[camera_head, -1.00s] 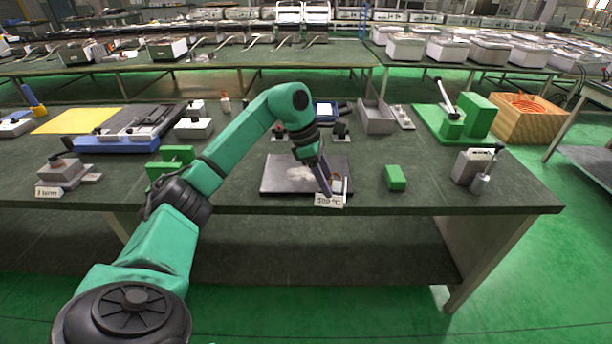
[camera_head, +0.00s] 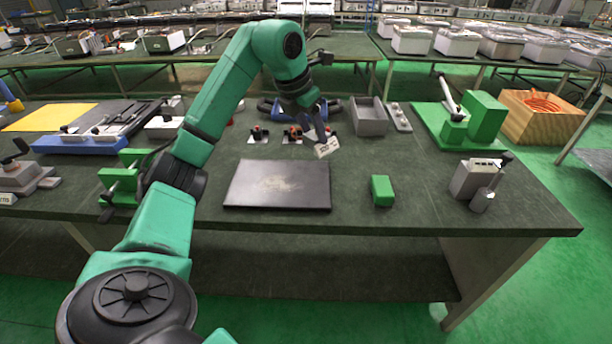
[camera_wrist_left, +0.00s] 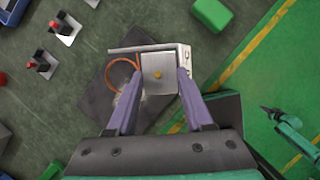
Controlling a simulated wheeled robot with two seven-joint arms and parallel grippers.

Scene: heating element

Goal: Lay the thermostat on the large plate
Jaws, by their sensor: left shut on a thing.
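My left gripper (camera_head: 316,134) is shut on the thermostat (camera_head: 326,148), a light box with a temperature tag. It is held tilted in the air above the table. In the left wrist view, the thermostat (camera_wrist_left: 160,75) sits between the two purple fingers (camera_wrist_left: 157,78), with an orange-brown wire loop beside it. The large plate (camera_head: 277,185), dark, flat and bare, lies near the table's front edge. It shows partly hidden below the thermostat in the left wrist view (camera_wrist_left: 97,100). A small green arm end (camera_wrist_left: 270,112) shows there at right, too small to read.
A green block (camera_head: 382,190) lies right of the plate, and a grey lever device (camera_head: 478,182) farther right. Small switches (camera_head: 292,135) stand behind the plate, with a grey tray (camera_head: 370,118) at the back. A green clamp-like fixture (camera_head: 122,182) stands to the left.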

